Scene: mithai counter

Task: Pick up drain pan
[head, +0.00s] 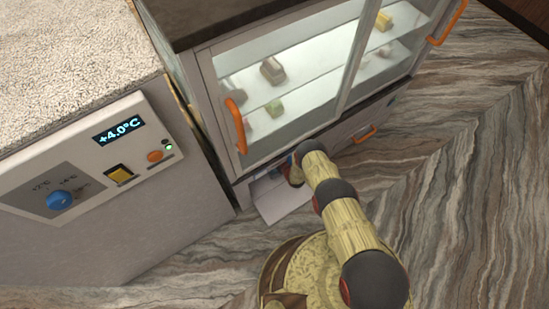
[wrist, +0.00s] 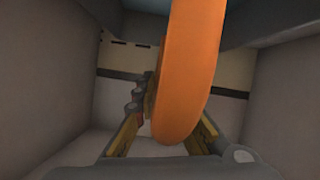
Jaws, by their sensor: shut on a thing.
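My gripper (wrist: 174,118) shows in the wrist view, its yellowish fingers on either side of a thick curved orange handle (wrist: 190,70). It is shut on this handle. The handle fills the middle of the view and hides part of the fingers. In the head view my gripper (head: 293,172) is low at the left front of the display case, by an opening under the glass. A pale flat piece (head: 278,205) lies there, partly behind my arm. I cannot tell whether it is the drain pan, or whether the orange handle belongs to the pan.
The glass display case (head: 300,75) with sweets stands above, with an orange door handle (head: 236,125) at left. A closed lower panel has another orange handle (head: 365,134). A grey cabinet (head: 120,200) with a +4.0°C display stands left. The striped floor (head: 460,190) is clear at right.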

